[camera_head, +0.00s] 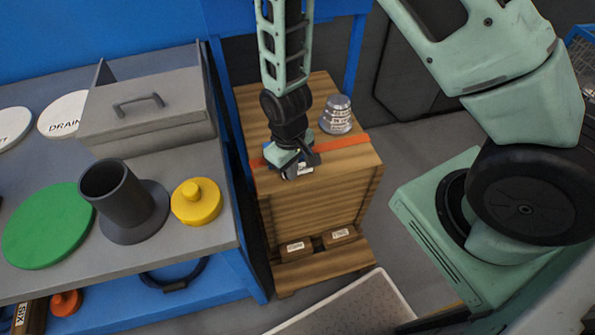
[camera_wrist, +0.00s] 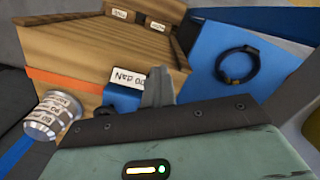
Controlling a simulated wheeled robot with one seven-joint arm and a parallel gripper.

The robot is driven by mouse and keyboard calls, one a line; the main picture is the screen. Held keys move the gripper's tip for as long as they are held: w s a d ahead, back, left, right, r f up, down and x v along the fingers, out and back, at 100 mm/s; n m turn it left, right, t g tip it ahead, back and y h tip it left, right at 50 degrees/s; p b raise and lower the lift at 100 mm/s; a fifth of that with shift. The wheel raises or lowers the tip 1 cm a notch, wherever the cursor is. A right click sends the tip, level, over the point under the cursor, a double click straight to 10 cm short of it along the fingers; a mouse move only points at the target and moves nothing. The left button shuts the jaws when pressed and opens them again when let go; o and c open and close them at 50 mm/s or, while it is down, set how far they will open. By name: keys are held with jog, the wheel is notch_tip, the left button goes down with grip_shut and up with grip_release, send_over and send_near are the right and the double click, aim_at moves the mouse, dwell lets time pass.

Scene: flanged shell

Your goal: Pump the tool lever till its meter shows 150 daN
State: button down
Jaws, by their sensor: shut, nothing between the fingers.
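The tool is a small blue body (camera_wrist: 122,98) on the orange strap (camera_wrist: 65,80) across the wooden crate (camera_head: 310,210). Its white meter plate (camera_wrist: 129,77) reads upside down in the wrist view. I make out "00 daN"; I cannot tell whether a further digit is hidden. In the head view the plate (camera_head: 305,170) is small and unreadable. My gripper (camera_wrist: 158,88) is shut and empty, its grey fingers right beside the tool, partly covering it. I cannot tell whether they touch it. The tool's lever is not clearly distinguishable from my fingers.
A silver, labelled cup-shaped thing (camera_head: 337,115) stands on the crate, behind and right of my gripper. Left is a grey bench with a grey box (camera_head: 150,110), a dark flanged tube (camera_head: 125,205), a yellow knobbed disc (camera_head: 196,202) and a green disc (camera_head: 48,226).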

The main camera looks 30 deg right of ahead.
jog(key=w, duration=0.3)
jog(key=shift+d+f+t, duration=0.25)
jog(key=shift+d+t, duration=0.05)
jog(key=shift+t, duration=0.1)
notch_tip(320, 180, up, 12)
jog(key=p, duration=1)
jog(key=shift+s+a, duration=0.1)
dwell(0.3)
jog(key=s+a+r+n+y, duration=0.1)
jog(key=s+a+r, duration=0.25)
jog(key=r, duration=0.45)
jog(key=s+a+r+n, duration=0.1)
jog(key=s+a+r, duration=0.25)
jog(key=r, duration=0.45)
jog(key=s+d+r+n, duration=0.1)
jog(key=s+r, duration=0.7)
jog(key=s, duration=0.2)
jog(key=shift+s+n, duration=0.4)
